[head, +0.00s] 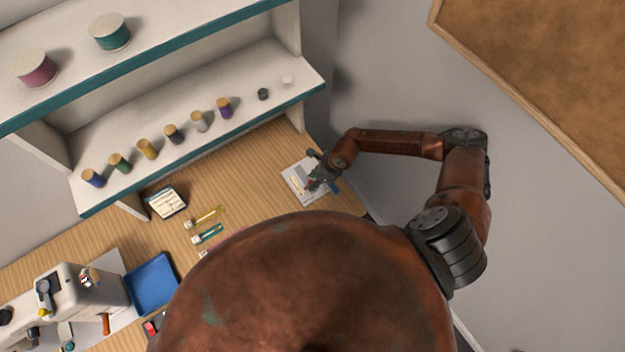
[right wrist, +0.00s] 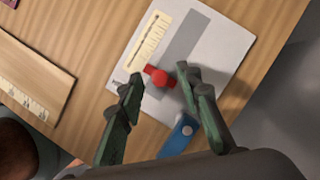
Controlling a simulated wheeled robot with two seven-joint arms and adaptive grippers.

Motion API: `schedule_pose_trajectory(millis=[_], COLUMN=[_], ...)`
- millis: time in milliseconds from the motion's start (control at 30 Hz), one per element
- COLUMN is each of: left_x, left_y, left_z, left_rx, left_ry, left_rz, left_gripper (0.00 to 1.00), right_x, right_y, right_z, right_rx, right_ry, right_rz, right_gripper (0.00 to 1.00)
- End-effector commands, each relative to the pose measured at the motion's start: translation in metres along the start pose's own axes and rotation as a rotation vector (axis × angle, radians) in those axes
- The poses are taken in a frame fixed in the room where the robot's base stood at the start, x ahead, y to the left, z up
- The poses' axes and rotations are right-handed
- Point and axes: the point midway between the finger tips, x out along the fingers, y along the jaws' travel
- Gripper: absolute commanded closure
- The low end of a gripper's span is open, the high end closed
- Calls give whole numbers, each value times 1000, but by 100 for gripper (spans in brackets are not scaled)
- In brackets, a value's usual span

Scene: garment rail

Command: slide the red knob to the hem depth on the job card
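The red knob (right wrist: 159,78) sits on a red slider on a pale gauge plate (right wrist: 222,36) in the right wrist view. A cream scale (right wrist: 150,38) with marks runs beside a grey track (right wrist: 186,36). The knob is near the track's lower end. My right gripper (right wrist: 166,88) is open, with a finger on either side of the knob and a gap to each. In the head view the right gripper (head: 315,174) is over the plate (head: 293,181) and partly hides it. A card with writing (head: 166,203), perhaps the job card, is too small to read. My left gripper is not in view.
A shelf (head: 195,150) with several thread spools stands behind the table (head: 245,180). A sewing machine (head: 75,290) and blue tray (head: 152,282) are at the left. A blue piece (right wrist: 178,138) lies at the plate's near edge. A wooden ruler-like board (right wrist: 35,80) lies left of it.

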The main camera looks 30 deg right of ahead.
Motion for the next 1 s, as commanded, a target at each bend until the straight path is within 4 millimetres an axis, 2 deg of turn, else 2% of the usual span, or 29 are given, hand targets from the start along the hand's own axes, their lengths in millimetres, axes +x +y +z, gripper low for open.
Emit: schedule_pose_trajectory(millis=[233,700,1000], left_x=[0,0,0], left_y=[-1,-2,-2], left_z=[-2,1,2], left_rx=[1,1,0], left_ry=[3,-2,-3], left_rz=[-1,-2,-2], left_gripper=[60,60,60], right_x=[0,0,0], right_y=[0,0,0], right_z=[-1,-1,-1], right_rx=[1,2,2], right_ry=[0,0,0], right_rz=[0,-1,-1], right_gripper=[68,100,100])
